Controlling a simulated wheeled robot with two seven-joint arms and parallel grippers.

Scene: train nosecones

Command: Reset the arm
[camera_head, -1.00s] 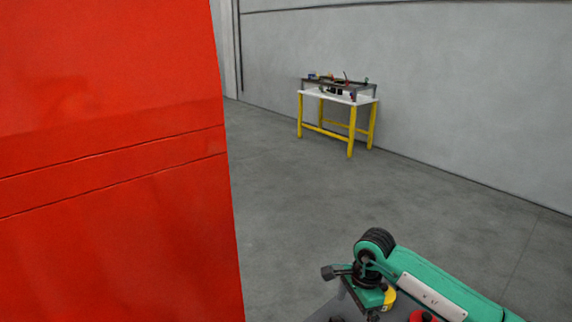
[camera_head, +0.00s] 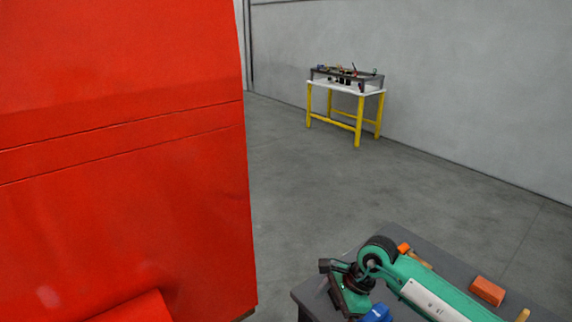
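My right arm, green with a black wheel-like joint, reaches in from the lower right in the head view. Its dark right gripper (camera_head: 338,284) is at the arm's end, above the left part of a dark grey table (camera_head: 312,296). The fingers are too small and dark to tell whether they are open or shut. A blue thing (camera_head: 378,313) is just below and right of the gripper; whether they touch cannot be told. My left arm and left gripper are not in view.
A large red panel (camera_head: 110,70) fills the left side, close by. Orange blocks (camera_head: 487,290) lie on the grey table. A yellow-legged workbench (camera_head: 346,89) with small items stands by the far grey wall (camera_head: 470,90). Bare floor (camera_head: 300,200) lies between.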

